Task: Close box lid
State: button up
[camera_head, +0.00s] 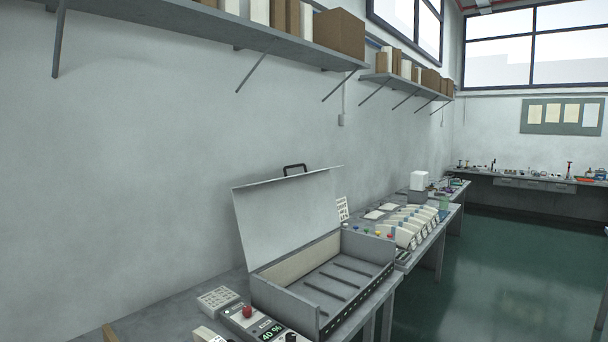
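A grey metal box (283,296) stands on the bench in the lower middle of the head view. Its lid (287,217) is open and stands up from the box's back edge, leaning slightly toward the wall. A dark handle (295,169) sits on the lid's top edge. The inside of the box shows several dark bars across its floor, and no loose object is visible in it. My gripper is not in this view.
A control unit with a red knob (247,311) and a lit display stands in front of the box. A small white block (217,299) lies left of it. White devices (411,226) line the bench behind. A wall shelf (215,32) hangs above. Open green floor (500,270) lies right.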

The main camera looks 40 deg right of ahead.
aim_at(276, 218)
jog(key=i+l+z, duration=0.35)
jog(key=i+l, duration=0.15)
jog(key=i, duration=0.3)
jog(key=i+l+z, duration=0.2)
jog(key=i, duration=0.25)
jog(key=i+l+z, duration=0.2)
jog(key=i, duration=0.2)
jog(key=k, duration=1.9)
jog(key=j, duration=0.1)
